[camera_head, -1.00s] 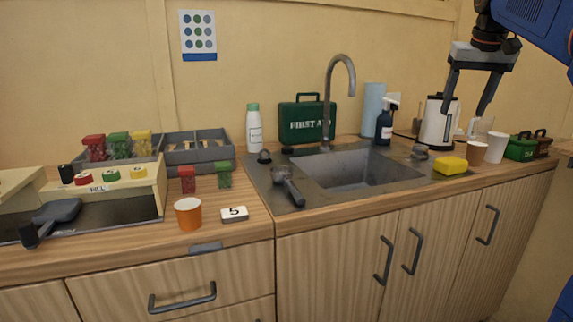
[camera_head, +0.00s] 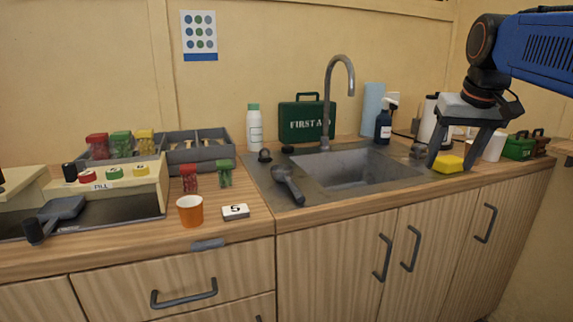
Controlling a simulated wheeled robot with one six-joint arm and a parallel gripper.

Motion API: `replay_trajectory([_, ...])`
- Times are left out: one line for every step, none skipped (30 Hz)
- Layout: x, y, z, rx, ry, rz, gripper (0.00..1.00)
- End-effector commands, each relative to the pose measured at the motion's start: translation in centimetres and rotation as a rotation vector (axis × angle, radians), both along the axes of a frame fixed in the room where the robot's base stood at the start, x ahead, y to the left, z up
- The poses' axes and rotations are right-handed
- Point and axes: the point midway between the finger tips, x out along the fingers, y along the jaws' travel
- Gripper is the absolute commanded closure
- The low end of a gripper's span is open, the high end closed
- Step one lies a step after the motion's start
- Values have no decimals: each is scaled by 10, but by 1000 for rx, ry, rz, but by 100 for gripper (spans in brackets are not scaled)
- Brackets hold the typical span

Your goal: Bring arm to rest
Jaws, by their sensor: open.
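My gripper (camera_head: 450,168) is at the right, in front of the counter's right end, pointing down with its two dark fingers spread apart. Nothing shows held between them. My blue arm reaches in from the upper right edge. The yellow sponge (camera_head: 448,164) shows between the fingers in the picture; I cannot tell how far the gripper is from it. The fingers partly hide the white kettle (camera_head: 428,120) and the cups behind.
The sink (camera_head: 350,170) with its tall tap (camera_head: 329,100) is left of the gripper. A spray bottle (camera_head: 384,124) and a first aid case (camera_head: 306,121) stand behind.

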Motion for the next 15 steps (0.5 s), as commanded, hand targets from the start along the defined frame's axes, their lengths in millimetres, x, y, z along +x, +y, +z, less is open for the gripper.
replay_trajectory([-17, 10, -17, 0, 0, 14, 40])
replay_trajectory([-26, 14, -26, -1, -1, 19, 40])
replay_trajectory([-37, 20, -39, 0, -1, 28, 40])
replay_trajectory([-45, 24, -49, -1, -3, 35, 40])
replay_trajectory([-54, 28, -59, 0, -2, 41, 40])
replay_trajectory([-65, 33, -74, -1, -3, 50, 40])
replay_trajectory([-75, 37, -84, -2, -4, 56, 40])
replay_trajectory([-83, 41, -95, -1, -5, 63, 40])
replay_trajectory([-95, 45, -110, -2, -5, 71, 40])
replay_trajectory([-104, 49, -121, -2, -7, 78, 40])
replay_trajectory([-113, 52, -133, -2, -6, 84, 40])
replay_trajectory([-124, 56, -149, -3, -8, 93, 40])
replay_trajectory([-134, 59, -161, -2, -8, 100, 40])
replay_trajectory([-142, 61, -173, -3, -9, 106, 40])
replay_trajectory([-154, 65, -189, -3, -9, 114, 40])
